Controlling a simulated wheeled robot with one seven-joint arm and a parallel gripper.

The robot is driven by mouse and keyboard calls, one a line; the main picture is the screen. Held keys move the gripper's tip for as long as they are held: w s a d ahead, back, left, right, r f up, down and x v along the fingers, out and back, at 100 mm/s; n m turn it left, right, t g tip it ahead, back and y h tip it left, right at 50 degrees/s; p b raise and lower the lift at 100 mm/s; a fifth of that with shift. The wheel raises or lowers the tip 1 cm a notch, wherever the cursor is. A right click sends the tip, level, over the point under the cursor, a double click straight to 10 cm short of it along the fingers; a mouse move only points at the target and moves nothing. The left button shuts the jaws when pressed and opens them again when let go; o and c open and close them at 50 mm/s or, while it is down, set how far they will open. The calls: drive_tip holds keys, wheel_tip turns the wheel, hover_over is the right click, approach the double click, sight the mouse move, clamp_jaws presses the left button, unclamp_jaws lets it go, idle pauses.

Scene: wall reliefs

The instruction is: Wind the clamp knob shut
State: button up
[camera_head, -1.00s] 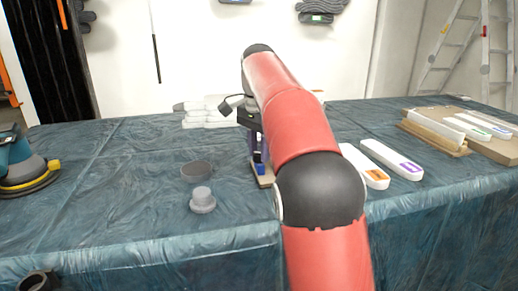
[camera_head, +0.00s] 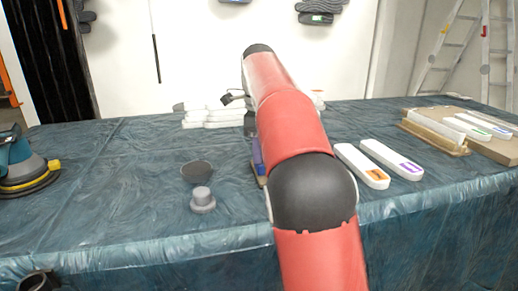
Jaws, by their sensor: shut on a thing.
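My red and black arm reaches over the table and covers most of the clamp. The clamp (camera_head: 257,153) shows only as a narrow blue-purple strip at the left edge of my arm, on a light wooden base. Its knob is hidden. My gripper (camera_head: 250,122) shows only as a dark sliver beside the arm's far end, just above the visible part of the clamp. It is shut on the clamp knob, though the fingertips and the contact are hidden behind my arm.
A grey knobbed piece (camera_head: 202,201) and a dark disc (camera_head: 196,172) lie left of the clamp. A sander (camera_head: 24,170) is at far left. White pieces (camera_head: 208,116) lie behind; two white bars (camera_head: 392,159) and a board (camera_head: 483,137) are at right.

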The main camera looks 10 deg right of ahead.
drive_tip(key=m, duration=0.4)
drive_tip(key=shift+m, duration=0.3)
drive_tip(key=m, duration=0.3)
drive_tip(key=shift+m, duration=0.3)
drive_tip(key=m, duration=0.4)
drive_tip(key=shift+m, duration=2.2)
drive_tip(key=o, duration=1)
drive_tip(key=shift+d, duration=0.1)
